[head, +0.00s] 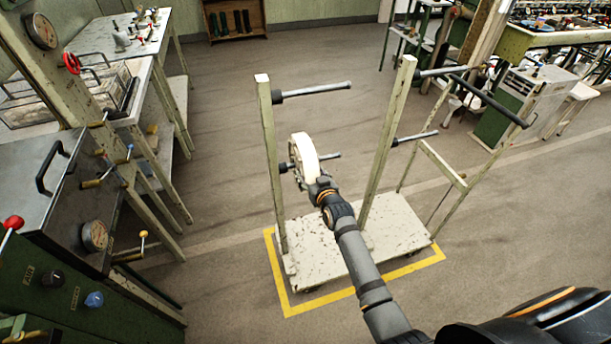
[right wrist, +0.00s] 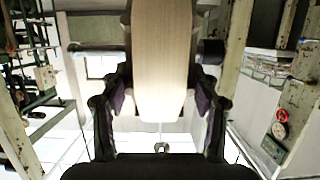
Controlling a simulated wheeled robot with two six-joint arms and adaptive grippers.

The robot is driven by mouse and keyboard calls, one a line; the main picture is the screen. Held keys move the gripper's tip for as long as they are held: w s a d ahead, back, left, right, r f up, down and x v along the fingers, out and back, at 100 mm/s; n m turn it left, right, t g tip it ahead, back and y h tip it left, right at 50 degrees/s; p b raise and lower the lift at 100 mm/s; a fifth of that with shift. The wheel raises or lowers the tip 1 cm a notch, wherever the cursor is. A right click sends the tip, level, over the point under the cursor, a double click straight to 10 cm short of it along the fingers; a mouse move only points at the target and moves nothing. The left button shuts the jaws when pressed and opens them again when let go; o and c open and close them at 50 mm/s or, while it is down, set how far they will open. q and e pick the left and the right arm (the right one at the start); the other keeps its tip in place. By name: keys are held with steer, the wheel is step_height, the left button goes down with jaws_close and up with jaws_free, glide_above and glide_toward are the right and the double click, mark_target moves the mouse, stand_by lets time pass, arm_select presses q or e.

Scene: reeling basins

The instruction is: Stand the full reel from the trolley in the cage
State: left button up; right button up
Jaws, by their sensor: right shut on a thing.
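The full reel (head: 304,158), cream-wound with a narrow edge, is at the lower peg of the trolley's left post. Peg shows on both sides of it, so it appears to sit around the peg. My right gripper (head: 322,189) is shut on the reel's near rim. In the right wrist view the pale reel (right wrist: 162,60) stands upright between the two fingers. The trolley (head: 318,262) has a scuffed white deck, two upright posts and several bare pegs. I cannot make out the cage. My left gripper is out of view.
A green machine with a grey lid (head: 38,165), gauges and levers stands at the left. A workbench (head: 172,90) is behind it. A green-and-white cabinet (head: 525,105) stands at the right. Yellow tape (head: 345,293) outlines the trolley's floor spot. The floor between is clear.

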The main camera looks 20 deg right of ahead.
mark_target(321, 172)
steer(key=d, duration=0.3)
steer(key=shift+d+r, duration=0.1)
steer(key=shift+d, duration=0.05)
steer(key=d+b, duration=0.1)
steer(key=d, duration=0.7)
steer(key=shift+w+d+b, duration=0.15)
steer(key=shift+w+b, duration=0.05)
steer(key=shift+b, duration=0.2)
steer(key=d+b, duration=0.4)
steer(key=d, duration=0.4)
steer(key=shift+w+b, duration=0.15)
steer(key=shift+b, duration=0.15)
